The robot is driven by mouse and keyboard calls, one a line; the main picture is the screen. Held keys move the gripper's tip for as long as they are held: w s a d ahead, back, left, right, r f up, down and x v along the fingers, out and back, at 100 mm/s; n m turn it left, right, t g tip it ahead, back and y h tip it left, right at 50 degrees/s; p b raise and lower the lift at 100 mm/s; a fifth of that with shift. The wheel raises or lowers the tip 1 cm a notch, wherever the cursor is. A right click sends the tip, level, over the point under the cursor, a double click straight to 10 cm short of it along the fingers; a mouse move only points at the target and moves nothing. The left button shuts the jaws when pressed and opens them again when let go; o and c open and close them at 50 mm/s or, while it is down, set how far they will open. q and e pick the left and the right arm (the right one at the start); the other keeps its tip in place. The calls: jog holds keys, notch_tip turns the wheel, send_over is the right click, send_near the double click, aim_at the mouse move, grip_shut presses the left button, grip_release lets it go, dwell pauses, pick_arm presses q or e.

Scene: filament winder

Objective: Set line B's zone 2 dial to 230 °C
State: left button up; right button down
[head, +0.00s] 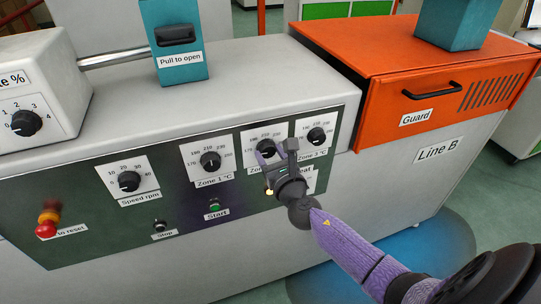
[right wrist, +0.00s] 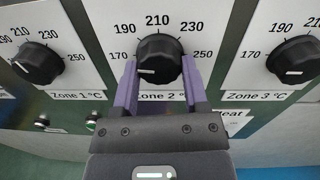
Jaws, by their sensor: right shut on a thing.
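The zone 2 dial (head: 266,147) is a black round knob on a white scale plate on the Line B panel. In the right wrist view the knob (right wrist: 159,55) sits between the purple fingers of my right gripper (right wrist: 159,78), which is shut on its two sides. The scale reads 170 to 250 around it. The knob's white mark shows at its left side, toward the 170 end. In the head view my right gripper (head: 270,158) covers the dial's lower part and part of its label. My left gripper is not in view.
The zone 1 dial (head: 210,161) and zone 3 dial (head: 316,136) flank it closely. Below are the green start button (head: 215,205), the stop button (head: 159,226) and a partly hidden heat label. A red emergency knob (head: 48,222) is at far left. The orange guard (head: 450,85) stands right.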

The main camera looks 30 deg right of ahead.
jog(key=m+b, duration=0.1)
jog(key=m, duration=0.2)
jog(key=shift+f+m, duration=0.1)
jog(key=shift+m, duration=0.2)
jog(key=m+b, duration=0.1)
jog(key=m, duration=0.3)
jog(key=shift+a+m, duration=0.1)
jog(key=shift+m, duration=0.2)
jog(key=m, duration=0.4)
jog(key=shift+m+h, duration=0.3)
jog(key=shift+h, duration=0.1)
jog(key=m, duration=0.4)
jog(key=shift+a+r+m, duration=0.1)
jog(key=shift+r+m, duration=0.1)
jog(key=shift+m, duration=0.7)
jog(key=m, duration=0.2)
jog(key=shift+m+p, duration=0.3)
jog(key=shift+m, duration=0.1)
pick_arm(q)
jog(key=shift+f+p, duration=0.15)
jog(key=shift+p, duration=0.5)
pick_arm(e)
jog(key=shift+m+h, duration=0.3)
jog(key=shift+m, duration=2)
